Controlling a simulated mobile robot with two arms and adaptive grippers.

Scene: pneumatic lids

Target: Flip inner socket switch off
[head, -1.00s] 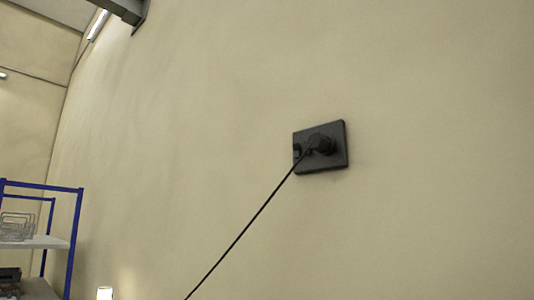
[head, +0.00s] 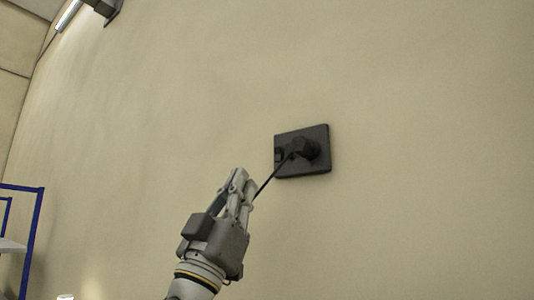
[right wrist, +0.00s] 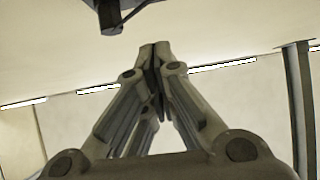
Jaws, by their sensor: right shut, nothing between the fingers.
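A black socket plate (head: 316,165) is fixed to the beige wall in the head view. A black plug (head: 305,149) sits in it, with a dark cord (head: 266,184) running down to the left behind my gripper. A small dark switch (head: 279,155) shows at the plate's left edge; which way it is set I cannot tell. My right gripper (head: 239,177) is shut and empty, below and left of the plate, apart from it in the picture. In the right wrist view its fingertips (right wrist: 154,46) meet, and a dark part, likely the socket and plug (right wrist: 110,14), shows at the top. My left gripper is not in view.
A blue-framed shelf (head: 36,220) stands at the lower left of the head view. The wall around the socket is bare. A grey post (right wrist: 299,100) shows at the right of the right wrist view.

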